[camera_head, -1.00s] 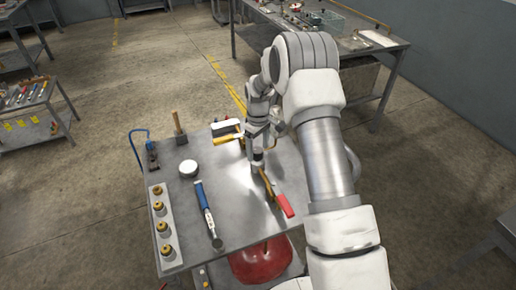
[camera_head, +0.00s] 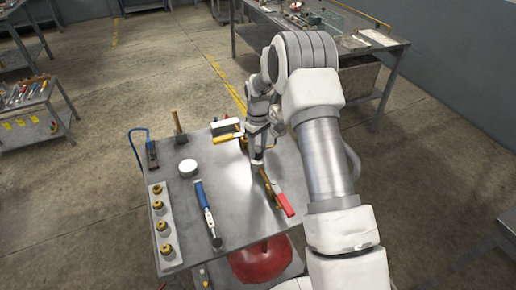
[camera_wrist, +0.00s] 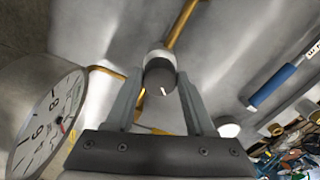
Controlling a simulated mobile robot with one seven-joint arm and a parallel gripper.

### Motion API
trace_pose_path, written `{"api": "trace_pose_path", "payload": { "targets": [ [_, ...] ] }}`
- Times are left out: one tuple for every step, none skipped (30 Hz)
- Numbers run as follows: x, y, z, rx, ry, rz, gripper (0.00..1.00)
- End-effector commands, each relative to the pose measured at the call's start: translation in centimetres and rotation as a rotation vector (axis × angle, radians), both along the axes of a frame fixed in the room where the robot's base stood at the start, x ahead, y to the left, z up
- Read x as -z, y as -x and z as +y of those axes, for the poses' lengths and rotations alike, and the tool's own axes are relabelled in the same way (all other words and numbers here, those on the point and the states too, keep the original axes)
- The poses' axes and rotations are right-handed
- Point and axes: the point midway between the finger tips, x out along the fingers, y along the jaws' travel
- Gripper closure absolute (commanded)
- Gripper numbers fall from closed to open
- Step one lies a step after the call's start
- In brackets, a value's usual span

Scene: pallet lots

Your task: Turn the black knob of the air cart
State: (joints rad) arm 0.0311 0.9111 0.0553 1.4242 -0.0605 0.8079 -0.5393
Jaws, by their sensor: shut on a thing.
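The air cart (camera_head: 240,205) stands in front of me with a grey top and a red tank (camera_head: 262,262) below it. In the wrist view the black knob (camera_wrist: 160,77) has a short white mark on its face. It sits at the end of a brass pipe (camera_wrist: 181,24). My gripper (camera_wrist: 160,92) has one finger on each side of the knob and is shut on it. In the head view my gripper (camera_head: 257,160) points down at the cart top, and the knob is mostly hidden there.
A round dial gauge (camera_wrist: 45,120) stands close to the left finger in the wrist view. A red-handled lever (camera_head: 285,204) is close to the gripper. A blue-handled tool (camera_head: 205,208), a white round piece (camera_head: 188,168) and a strip of brass fittings (camera_head: 162,225) lie further left.

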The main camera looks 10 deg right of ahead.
Motion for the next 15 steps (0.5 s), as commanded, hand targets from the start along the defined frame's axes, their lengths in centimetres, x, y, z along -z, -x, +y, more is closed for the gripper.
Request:
{"api": "trace_pose_path", "payload": {
  "targets": [
    [0.27, -0.03, 0.04, 0.043, 0.000, -0.001, 1.00],
    [0.28, -0.03, 0.06, 0.075, 0.000, -0.001, 1.00],
    [0.26, -0.03, 0.07, 0.119, 0.001, -0.002, 1.00],
    [0.25, -0.02, 0.08, 0.152, 0.001, -0.002, 1.00],
    [0.24, -0.02, 0.08, 0.186, 0.000, -0.001, 1.00],
    [0.22, 0.01, 0.08, 0.229, 0.001, -0.001, 1.00],
    [0.21, 0.01, 0.07, 0.259, 0.001, -0.001, 1.00],
    [0.19, 0.01, 0.07, 0.287, 0.001, -0.001, 1.00],
    [0.16, 0.02, 0.10, 0.320, 0.001, -0.001, 1.00],
    [0.13, 0.01, 0.12, 0.342, 0.001, -0.001, 1.00],
    [0.11, 0.02, 0.13, 0.360, 0.000, -0.001, 1.00],
    [0.08, 0.02, 0.13, 0.382, 0.000, -0.001, 1.00],
    [0.05, 0.01, 0.12, 0.393, 0.000, -0.001, 1.00],
    [0.03, 0.02, 0.12, 0.403, 0.000, -0.001, 1.00],
    [0.01, 0.01, 0.11, 0.412, 0.000, -0.001, 1.00]
  ]
}}
